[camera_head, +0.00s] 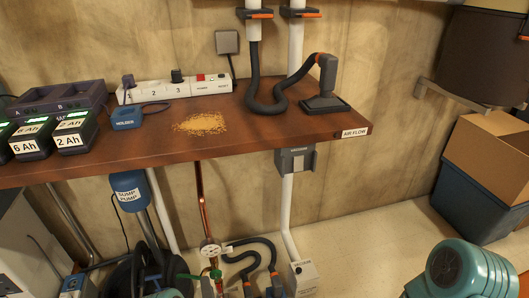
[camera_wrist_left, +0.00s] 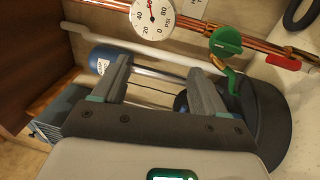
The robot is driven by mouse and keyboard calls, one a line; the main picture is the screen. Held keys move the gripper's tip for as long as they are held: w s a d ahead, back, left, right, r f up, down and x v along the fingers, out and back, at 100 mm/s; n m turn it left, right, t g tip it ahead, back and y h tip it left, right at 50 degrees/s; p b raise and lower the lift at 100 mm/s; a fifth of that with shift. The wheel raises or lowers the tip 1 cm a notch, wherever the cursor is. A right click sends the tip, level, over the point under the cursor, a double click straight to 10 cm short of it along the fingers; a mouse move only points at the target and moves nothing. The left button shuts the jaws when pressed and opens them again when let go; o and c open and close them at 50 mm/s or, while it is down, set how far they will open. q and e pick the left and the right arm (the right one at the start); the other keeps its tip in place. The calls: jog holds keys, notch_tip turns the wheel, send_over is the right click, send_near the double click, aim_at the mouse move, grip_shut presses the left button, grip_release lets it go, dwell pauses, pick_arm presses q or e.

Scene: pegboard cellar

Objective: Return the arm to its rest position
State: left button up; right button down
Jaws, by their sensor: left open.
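My left gripper (camera_wrist_left: 158,70) is open and empty in the left wrist view, with a dark finger on each side. It hangs below the workbench, in front of the pipes at the wall. In that view the blue sump pump (camera_wrist_left: 103,58) is beyond the fingers, and a pressure gauge (camera_wrist_left: 152,17) and a green valve handle (camera_wrist_left: 225,42) are above and to the right. My right gripper is not in view.
A black hose (camera_head: 262,262) lies below. A blue bin (camera_head: 470,205) with a cardboard box (camera_head: 490,150) stands right.

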pick_arm(q)
notch_tip(320, 180, up, 6)
jog(key=w+a+f+m+g+h, duration=0.1)
jog(key=w+a+m+g+h, duration=0.1)
jog(key=w+m+h, duration=0.1)
jog(key=s+d+f+m+g+h, duration=0.25)
jog(key=s+m+g, duration=0.25)
jog(key=s, duration=0.5)
jog(key=s+d+f+m+g+h, duration=0.1)
jog(key=s+d+m+g+h, duration=0.15)
jog(key=s+m+g, duration=0.5)
jog(key=s+d+f+m+g+h, duration=0.1)
jog(key=s+d+m+g+h, duration=0.2)
jog(key=s, duration=0.8)
notch_tip(320, 180, up, 27)
jog(key=m+p, duration=0.1)
jog(key=p, duration=2.6)
jog(key=shift+s+d+y, duration=0.15)
jog(key=shift+d+y, duration=0.15)
jog(key=shift+d, duration=0.05)
jog(key=shift+f+m+g, duration=0.15)
jog(key=shift+m+g, duration=0.1)
jog(key=shift+c, duration=1)
jog(key=c, duration=0.4)
jog(key=shift+o, duration=0.2)
